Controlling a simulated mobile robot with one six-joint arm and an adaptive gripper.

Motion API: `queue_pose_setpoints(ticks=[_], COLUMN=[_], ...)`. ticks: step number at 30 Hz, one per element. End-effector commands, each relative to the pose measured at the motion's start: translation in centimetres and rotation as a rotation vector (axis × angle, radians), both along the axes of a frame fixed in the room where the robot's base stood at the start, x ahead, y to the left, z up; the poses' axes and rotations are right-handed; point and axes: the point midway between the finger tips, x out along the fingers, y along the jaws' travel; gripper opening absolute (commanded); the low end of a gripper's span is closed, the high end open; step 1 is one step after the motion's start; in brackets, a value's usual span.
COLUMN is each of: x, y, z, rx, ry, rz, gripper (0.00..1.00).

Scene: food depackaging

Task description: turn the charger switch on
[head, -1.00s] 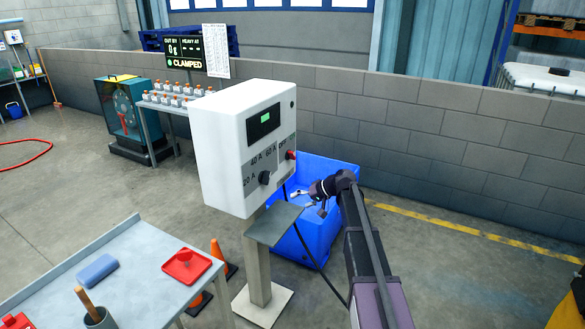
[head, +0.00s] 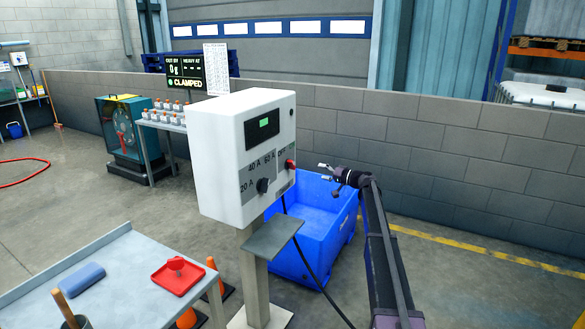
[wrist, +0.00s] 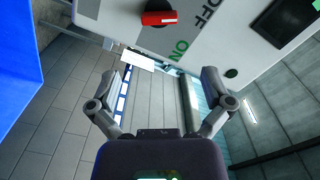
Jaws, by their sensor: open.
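The charger (head: 222,160) is a white box on a post, with a lit green display. Its red switch (head: 291,164) is at the right of the front panel, above a black dial (head: 262,186). In the wrist view the red switch handle (wrist: 159,18) sits on a dark round base at the top, near the printed OFF and a green ON; which one it is set to I cannot tell. My gripper (head: 328,178) is open and empty, to the right of the switch and apart from it. Both spread fingers (wrist: 161,80) show below the switch in the wrist view.
A blue bin (head: 312,262) stands behind and below the charger. A small grey shelf (head: 272,238) juts from the post, and a black cable hangs beside it. A table (head: 120,290) with a red tray (head: 168,284) is at front left. A block wall (head: 440,150) runs behind.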

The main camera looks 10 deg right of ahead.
Motion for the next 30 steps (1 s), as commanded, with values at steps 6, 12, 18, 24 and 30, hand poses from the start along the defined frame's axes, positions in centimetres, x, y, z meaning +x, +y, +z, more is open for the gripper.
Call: queue_pose_setpoints(ticks=[6,12,18,24,30], x=[0.2,1.1,2.7,4.5,6.3], y=[0.4,1.5,3.7,6.2,8.7], z=[0.0,0.0,0.0,0.0,0.0], rx=[-0.001,-0.001,-0.001,-0.001,-0.001], ry=[0.001,0.001,0.001,0.001,0.001], rz=[0.002,0.003,0.004,0.004,0.004], gripper=[1.0,1.0,1.0,1.0,1.0])
